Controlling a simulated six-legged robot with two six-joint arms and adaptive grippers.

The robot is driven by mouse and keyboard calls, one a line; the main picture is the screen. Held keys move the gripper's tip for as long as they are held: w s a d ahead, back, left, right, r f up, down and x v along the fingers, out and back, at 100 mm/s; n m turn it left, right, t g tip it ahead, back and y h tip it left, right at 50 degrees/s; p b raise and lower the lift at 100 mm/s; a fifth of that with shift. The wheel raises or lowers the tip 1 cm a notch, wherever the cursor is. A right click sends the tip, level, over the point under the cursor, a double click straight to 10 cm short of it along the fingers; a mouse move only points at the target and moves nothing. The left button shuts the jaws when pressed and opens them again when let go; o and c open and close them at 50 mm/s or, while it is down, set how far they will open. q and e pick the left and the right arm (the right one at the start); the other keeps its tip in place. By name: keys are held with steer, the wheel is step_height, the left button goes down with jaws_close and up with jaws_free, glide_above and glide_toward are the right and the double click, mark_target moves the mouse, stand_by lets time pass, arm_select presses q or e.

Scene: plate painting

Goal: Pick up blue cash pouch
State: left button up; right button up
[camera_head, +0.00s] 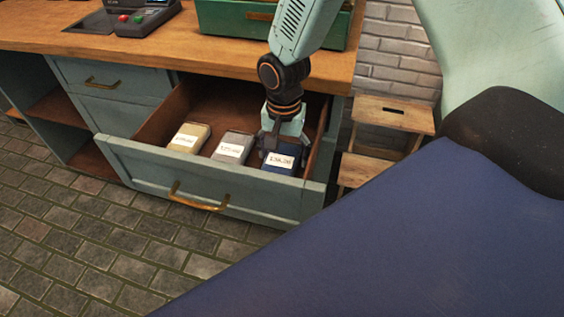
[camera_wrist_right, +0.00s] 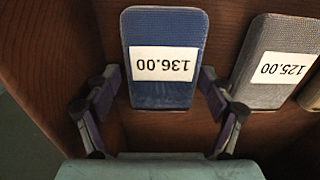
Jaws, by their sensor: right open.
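The blue cash pouch (camera_head: 283,174) lies in the open drawer (camera_head: 190,182), at the drawer's right end, with a white label on top. In the right wrist view the blue pouch (camera_wrist_right: 163,30) is upright in the picture, and its label reads 136.00 upside down. My right gripper (camera_head: 283,150) reaches down into the drawer over the pouch's far end. In the wrist view its open fingers (camera_wrist_right: 158,80) stand on either side of the pouch's near end, with gaps visible. My left gripper is not in view.
A grey pouch (camera_head: 233,147) labelled 125.00 and a cream pouch (camera_head: 189,138) lie left of the blue one. Drawer walls are close to the gripper. The wooden counter (camera_head: 200,50) with a green box (camera_head: 232,20) is above; a wooden step stool (camera_head: 390,115) stands to the right.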

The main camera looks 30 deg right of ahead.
steer(key=shift+w+a+r, duration=0.1)
steer(key=shift+a, duration=0.05)
steer(key=shift+c, duration=0.3)
steer(key=c, duration=1)
